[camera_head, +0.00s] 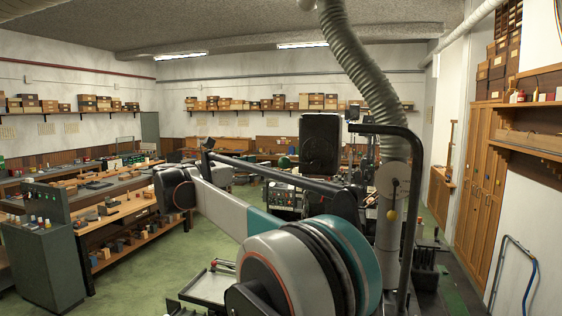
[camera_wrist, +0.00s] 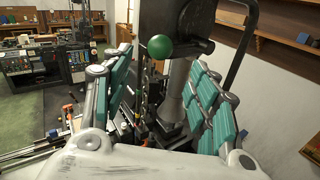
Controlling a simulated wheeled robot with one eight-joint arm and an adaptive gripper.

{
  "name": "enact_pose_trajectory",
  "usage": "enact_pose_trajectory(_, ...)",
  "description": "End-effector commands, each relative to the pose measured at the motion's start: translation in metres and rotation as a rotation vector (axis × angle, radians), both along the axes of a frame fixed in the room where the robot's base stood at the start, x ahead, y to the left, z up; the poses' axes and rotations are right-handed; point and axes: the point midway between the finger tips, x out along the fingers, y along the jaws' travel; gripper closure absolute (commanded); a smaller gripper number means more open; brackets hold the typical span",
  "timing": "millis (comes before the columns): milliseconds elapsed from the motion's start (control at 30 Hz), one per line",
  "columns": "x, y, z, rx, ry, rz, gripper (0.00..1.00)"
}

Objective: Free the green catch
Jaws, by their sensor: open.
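A round green knob (camera_wrist: 160,47) shows in the wrist view, in front of a dark machine housing (camera_wrist: 175,22). It is the only green catch-like part I can make out. My gripper (camera_wrist: 160,70) is open, with its teal-padded fingers spread to the left and right. The knob appears between and beyond the fingertips, with nothing held. Chains or rods hang just below the knob. What the knob is fixed to is hard to make out. In the head view I cannot pick out the knob or my gripper with certainty.
A dark bent tube frame (camera_head: 408,200) and a ribbed duct (camera_head: 358,80) stand close to my arm in the head view. Workbenches (camera_head: 125,212) line the left. Green floor (camera_head: 150,275) is open between.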

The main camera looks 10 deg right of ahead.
Motion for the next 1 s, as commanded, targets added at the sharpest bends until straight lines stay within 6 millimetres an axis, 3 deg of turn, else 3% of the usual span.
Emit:
enact_pose_trajectory(233, 0.024, -0.045, 0.002, 0.0, 0.0, -0.003, 0.46)
enact_pose_trajectory(500, 0.043, -0.078, 0.001, 0.001, 0.001, -0.001, 0.46)
enact_pose_trajectory(933, 0.048, -0.086, 0.0, 0.001, 0.0, 0.0, 0.46)
enact_pose_trajectory(967, 0.048, -0.086, 0.0, 0.001, 0.0, 0.0, 0.48)
enact_pose_trajectory(1000, 0.048, -0.086, 0.0, 0.001, 0.0, 0.0, 0.57)
